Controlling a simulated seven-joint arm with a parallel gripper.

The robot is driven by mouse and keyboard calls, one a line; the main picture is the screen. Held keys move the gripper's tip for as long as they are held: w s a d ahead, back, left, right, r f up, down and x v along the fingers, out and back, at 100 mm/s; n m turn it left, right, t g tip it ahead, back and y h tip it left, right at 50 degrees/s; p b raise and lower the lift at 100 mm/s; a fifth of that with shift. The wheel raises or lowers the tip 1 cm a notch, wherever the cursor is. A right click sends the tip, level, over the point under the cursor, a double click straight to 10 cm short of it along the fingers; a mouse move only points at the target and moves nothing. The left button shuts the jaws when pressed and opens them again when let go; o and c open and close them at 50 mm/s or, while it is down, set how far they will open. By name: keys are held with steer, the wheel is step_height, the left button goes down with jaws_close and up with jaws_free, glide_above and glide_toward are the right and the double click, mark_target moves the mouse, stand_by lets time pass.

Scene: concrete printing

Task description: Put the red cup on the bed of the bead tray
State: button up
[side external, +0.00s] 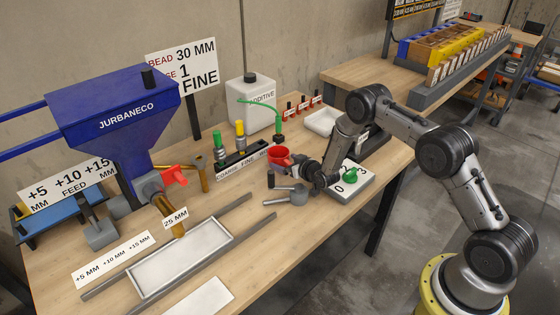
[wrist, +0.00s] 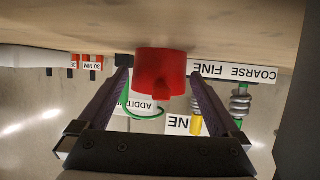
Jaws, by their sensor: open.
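The red cup (side external: 278,157) stands on the wooden bench near the coarse/fine label block, and its red side faces me in the wrist view (wrist: 158,72). My gripper (side external: 297,170) is low over the bench at the cup's right. In the wrist view the fingers of my gripper (wrist: 161,88) are spread with the cup in line between them; I cannot tell whether its body is inside the jaws or just past the tips. The bead tray (side external: 180,262), a shallow frame with a pale, empty bed, lies at the front left of the bench.
A grey metal piece (side external: 290,194) lies just in front of my gripper. The grey 0–3 box with a green knob (side external: 351,174) stands to its right. The blue hopper (side external: 125,110) with its nozzle overhangs behind the tray. The white additive jug (side external: 252,102) stands behind the cup.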

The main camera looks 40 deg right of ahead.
steer(key=shift+c, duration=0.3)
jaws_close()
steer(key=shift+r, duration=0.8)
steer(key=s+a+r, duration=0.2)
steer(key=s+r, duration=0.9)
steer(key=s, duration=0.2)
steer(key=shift+s+a+r, duration=0.3)
steer(key=shift+s+r, duration=0.05)
steer(key=shift+s, duration=0.05)
